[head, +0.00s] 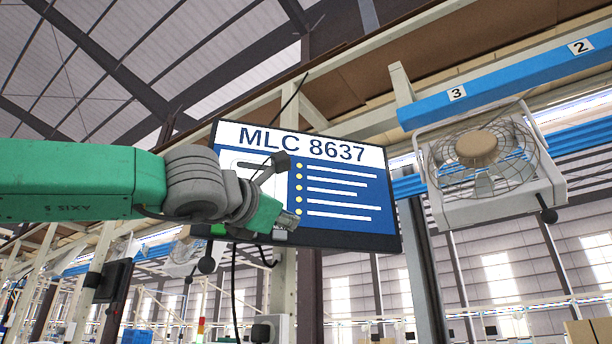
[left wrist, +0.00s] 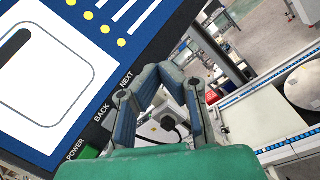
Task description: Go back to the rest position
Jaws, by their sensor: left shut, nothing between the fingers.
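My left arm comes in from the left in the head view, and my left gripper (head: 289,219) is in front of the lower part of a wall-mounted screen (head: 345,195). The screen reads "MLC 8637" and has a bulleted list. In the left wrist view the fingers of my left gripper (left wrist: 160,70) meet at the tips, shut with nothing between them. There the screen (left wrist: 110,70) fills the left side, with POWER, BACK and NEXT labels on its lower edge beside the fingers. I cannot tell whether the fingers touch it. My right gripper is in neither view.
A caged fan (head: 482,150) hangs at the right below a blue beam (head: 510,80). A pale post (head: 283,295) stands below the screen. In the left wrist view, a white box with a black fitting lies behind the fingers, and a conveyor (left wrist: 265,120) runs at the right.

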